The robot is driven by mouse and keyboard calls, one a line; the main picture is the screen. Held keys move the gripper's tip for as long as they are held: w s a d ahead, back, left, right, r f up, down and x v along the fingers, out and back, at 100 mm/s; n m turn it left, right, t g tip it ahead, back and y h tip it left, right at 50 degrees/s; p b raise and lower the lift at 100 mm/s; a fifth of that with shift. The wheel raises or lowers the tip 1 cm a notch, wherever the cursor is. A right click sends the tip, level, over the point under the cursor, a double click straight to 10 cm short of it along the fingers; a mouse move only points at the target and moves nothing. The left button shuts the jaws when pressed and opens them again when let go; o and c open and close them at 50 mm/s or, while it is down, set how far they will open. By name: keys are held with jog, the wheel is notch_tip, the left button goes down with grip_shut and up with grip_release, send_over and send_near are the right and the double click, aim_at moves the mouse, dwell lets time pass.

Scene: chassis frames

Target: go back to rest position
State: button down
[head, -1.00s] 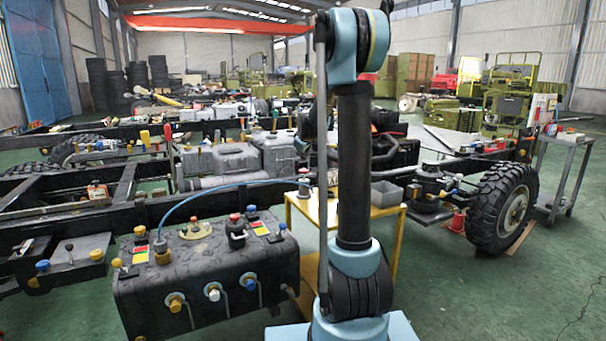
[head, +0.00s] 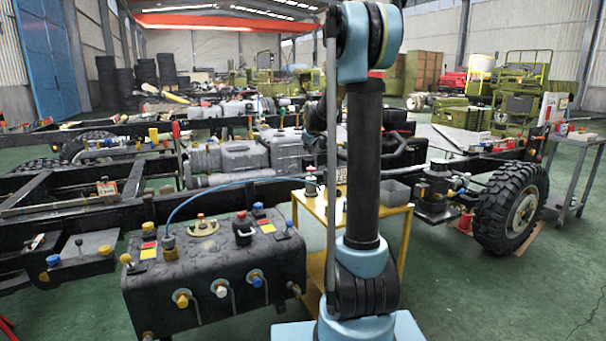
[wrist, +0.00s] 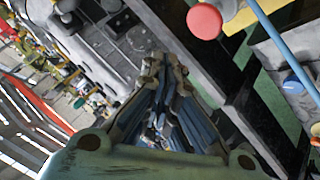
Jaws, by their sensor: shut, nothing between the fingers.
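My gripper (wrist: 160,75) shows in the wrist view at the bottom middle. Its fingers come together at the tips, with nothing held between them. Beyond it are grey machine parts, a dark frame rail and a red round knob (wrist: 204,21) close to the upper right of the fingers. My arm stands upright in the right half of the head view, folded at its top joint. The gripper itself is out of sight in the head view.
A black tank (head: 222,272) with coloured caps and a blue hose is left of my arm. A yellow stand (head: 307,206) with a grey bin (head: 391,191) is just behind my arm. A wheel (head: 511,208) and a grey cart (head: 578,150) are at right. Green floor is open at lower right.

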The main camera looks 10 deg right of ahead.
jog(key=s+f+m+g, duration=0.2)
jog(key=s, duration=1.3)
jog(key=s+f+m+g, duration=0.2)
jog(key=s, duration=1.4)
jog(key=s+f+m+g, duration=0.1)
jog(key=s+f, duration=0.5)
jog(key=s, duration=0.6)
jog(key=s+f+m+g, duration=0.2)
jog(key=s+f, duration=0.5)
jog(key=s, duration=0.6)
jog(key=shift+d+m, duration=0.3)
jog(key=shift+m, duration=0.5)
jog(key=shift+s, duration=0.1)
jog(key=shift+w+f, duration=0.15)
jog(key=shift+w, duration=0.3)
